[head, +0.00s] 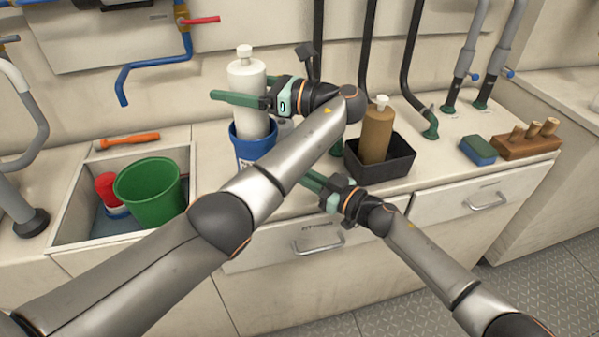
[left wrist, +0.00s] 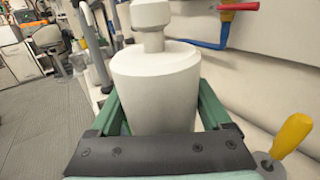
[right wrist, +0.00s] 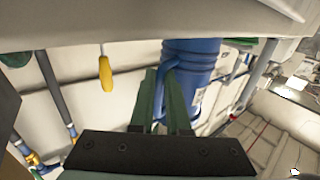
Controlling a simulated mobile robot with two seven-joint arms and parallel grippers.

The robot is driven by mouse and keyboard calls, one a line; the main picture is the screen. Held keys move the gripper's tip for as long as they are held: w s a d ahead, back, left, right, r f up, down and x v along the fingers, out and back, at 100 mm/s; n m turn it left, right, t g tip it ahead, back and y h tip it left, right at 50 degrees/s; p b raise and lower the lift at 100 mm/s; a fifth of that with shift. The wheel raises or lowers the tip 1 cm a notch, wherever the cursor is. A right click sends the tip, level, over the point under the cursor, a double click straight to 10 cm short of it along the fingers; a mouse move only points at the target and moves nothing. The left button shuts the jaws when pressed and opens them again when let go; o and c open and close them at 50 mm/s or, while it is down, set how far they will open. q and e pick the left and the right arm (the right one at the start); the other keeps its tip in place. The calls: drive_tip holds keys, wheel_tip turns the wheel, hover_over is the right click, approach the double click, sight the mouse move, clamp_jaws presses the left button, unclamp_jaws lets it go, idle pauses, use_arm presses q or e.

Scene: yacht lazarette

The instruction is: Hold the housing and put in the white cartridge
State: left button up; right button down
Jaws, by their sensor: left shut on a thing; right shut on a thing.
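The white cartridge (head: 247,88), a bottle-like cylinder with a narrow knob on top, stands upright over the blue housing (head: 246,150). Its lower end is hidden by the housing's rim; how deep it sits I cannot tell. My left gripper (head: 240,98) is shut around the cartridge's upper body; the cartridge (left wrist: 155,85) fills the space between the fingers in the left wrist view. My right gripper (head: 312,182) is at the housing's right side, partly hidden by my left arm. In the right wrist view its fingers are shut on the handle of the housing (right wrist: 195,60).
A black tray (head: 398,168) with a brown bottle (head: 377,133) stands right of the housing. Further right are a sponge (head: 478,150) and a wooden peg block (head: 528,146). At left, a basin holds a green bucket (head: 148,190) and a red cup (head: 106,186). Hoses rise behind.

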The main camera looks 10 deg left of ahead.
sight(238, 50)
use_arm(q)
drive_tip(key=shift+f, duration=1.45)
drive_tip(key=o, duration=1.4)
drive_tip(key=shift+c, duration=0.2)
wheel_tip(238, 50, up, 10)
drive_tip(key=shift+r, duration=0.1)
use_arm(e)
drive_tip(key=c, duration=0.8)
unclamp_jaws()
